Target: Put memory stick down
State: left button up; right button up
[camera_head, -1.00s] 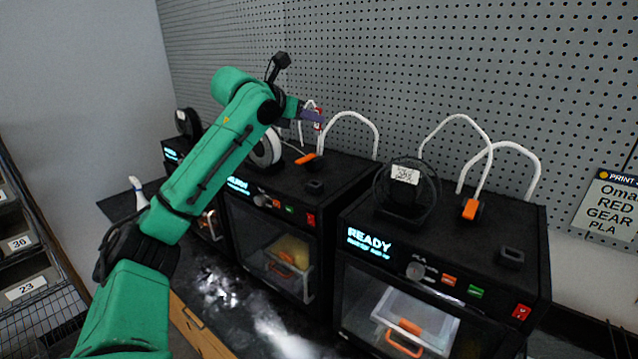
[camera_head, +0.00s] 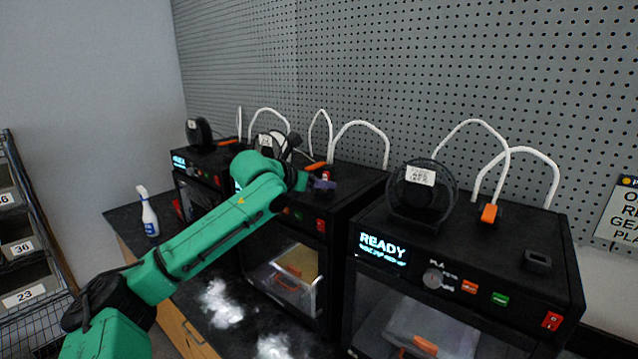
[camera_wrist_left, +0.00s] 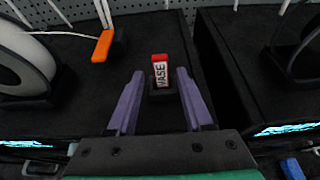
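The memory stick (camera_wrist_left: 160,70) is red with a white label reading VASE. In the left wrist view it stands upright in a small black socket (camera_wrist_left: 162,93) on top of the middle printer. My left gripper (camera_wrist_left: 158,85) is open, its two purple fingers apart on either side, with gaps between them and the stick. In the head view the stick (camera_head: 326,175) shows as a small red spot at my left gripper (camera_head: 318,183), over the middle printer (camera_head: 350,190). My right gripper is not in view.
The right printer (camera_head: 470,250) has an empty socket (camera_head: 537,262), a spool (camera_head: 420,192) and white tubes on top. A spray bottle (camera_head: 149,215) stands on the black bench.

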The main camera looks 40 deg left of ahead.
pick_arm(q)
jog(key=shift+d+r, duration=0.1)
jog(key=shift+r, duration=0.05)
jog(key=shift+s, duration=0.15)
jog(key=b+v, duration=0.9)
jog(key=v, duration=0.3)
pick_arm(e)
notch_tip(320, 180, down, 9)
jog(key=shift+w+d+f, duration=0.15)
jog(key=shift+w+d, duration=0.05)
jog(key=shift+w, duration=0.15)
